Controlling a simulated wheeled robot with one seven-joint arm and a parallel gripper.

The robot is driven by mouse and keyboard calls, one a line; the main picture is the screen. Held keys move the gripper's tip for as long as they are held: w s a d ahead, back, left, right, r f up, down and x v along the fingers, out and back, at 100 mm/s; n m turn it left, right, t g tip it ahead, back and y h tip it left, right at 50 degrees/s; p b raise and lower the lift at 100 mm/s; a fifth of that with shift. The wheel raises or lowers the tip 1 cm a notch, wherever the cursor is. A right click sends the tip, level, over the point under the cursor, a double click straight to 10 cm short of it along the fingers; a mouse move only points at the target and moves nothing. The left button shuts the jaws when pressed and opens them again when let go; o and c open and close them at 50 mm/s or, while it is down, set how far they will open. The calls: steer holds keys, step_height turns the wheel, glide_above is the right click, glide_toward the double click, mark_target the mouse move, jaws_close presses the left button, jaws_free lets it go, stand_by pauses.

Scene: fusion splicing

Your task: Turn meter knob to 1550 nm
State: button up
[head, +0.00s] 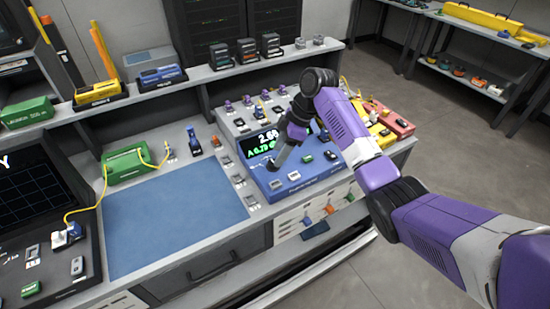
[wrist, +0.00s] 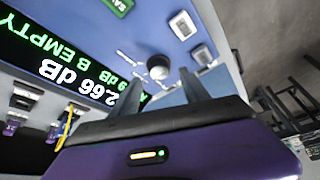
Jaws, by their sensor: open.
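The blue meter (head: 300,182) stands on the bench, its lit display (head: 254,146) partly covered by my arm. In the wrist view the display (wrist: 60,72) is upside down and reads 2.66 dB and B EMPTY. The round dark knob (wrist: 158,67) with a pale cap is on the meter's blue face, beside the display. My gripper (wrist: 160,80) is open, with one finger toward each side of the knob. I cannot tell whether either finger touches it. In the head view my gripper (head: 274,163) points down at the meter's face and hides the knob. The wavelength setting is not readable.
Grey keys (wrist: 192,40) lie on the meter face near the knob. Yellow and red boxes (head: 400,122) stand right of the meter. A blue mat (head: 170,215) on the left is clear. A green box (head: 125,165) with a yellow cable sits behind the mat.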

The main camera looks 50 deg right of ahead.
steer(key=shift+x, duration=1.85)
jaws_close()
